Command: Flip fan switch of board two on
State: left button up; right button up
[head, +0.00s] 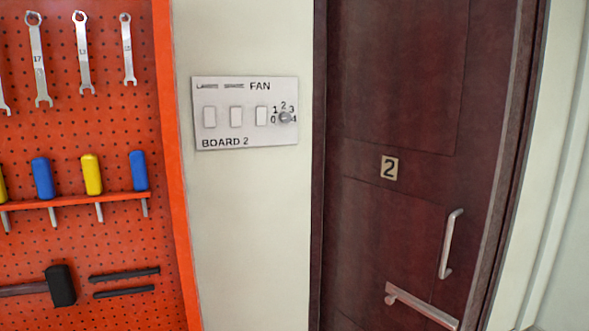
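A light grey switch panel marked BOARD 2 (221,142) is on the pale wall between the pegboard and the door. It carries a row of three white rocker switches: a left one (209,117), a middle one (236,116) and a right one (261,115). The right one sits below the printed word FAN. The labels above the other two are too small to read. A round grey knob (285,117) with numbers 0 to 4 around it is at the panel's right end. I cannot tell which way the rockers are tipped. Neither of my grippers shows.
An orange pegboard (110,235) with wrenches, screwdrivers and a hammer fills the left side. The wall below the panel is clear.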

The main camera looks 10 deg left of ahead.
aim_at(261, 112)
jog(key=u, duration=0.5)
jog(key=i+l+u, duration=0.1)
jog(key=u, duration=0.4)
jog(key=l+u, duration=0.1)
jog(key=u, duration=0.4)
jog(key=l+u, duration=0.1)
jog(key=u, duration=0.4)
jog(key=l+u, duration=0.1)
jog(key=u, duration=0.4)
jog(key=l+u, duration=0.1)
jog(key=u, duration=0.9)
jog(key=l+u, duration=0.1)
jog(key=u, duration=0.4)
jog(key=z, duration=0.5)
jog(key=k+l+z, duration=0.1)
jog(key=z, duration=0.4)
jog(key=l+z, duration=0.1)
jog(key=z, duration=0.4)
jog(key=l+z, duration=0.1)
jog(key=z, duration=0.9)
jog(key=l+z, duration=0.15)
jog(key=z, duration=0.35)
jog(key=l+z, duration=0.1)
jog(key=z, duration=0.9)
jog(key=i, duration=0.1)
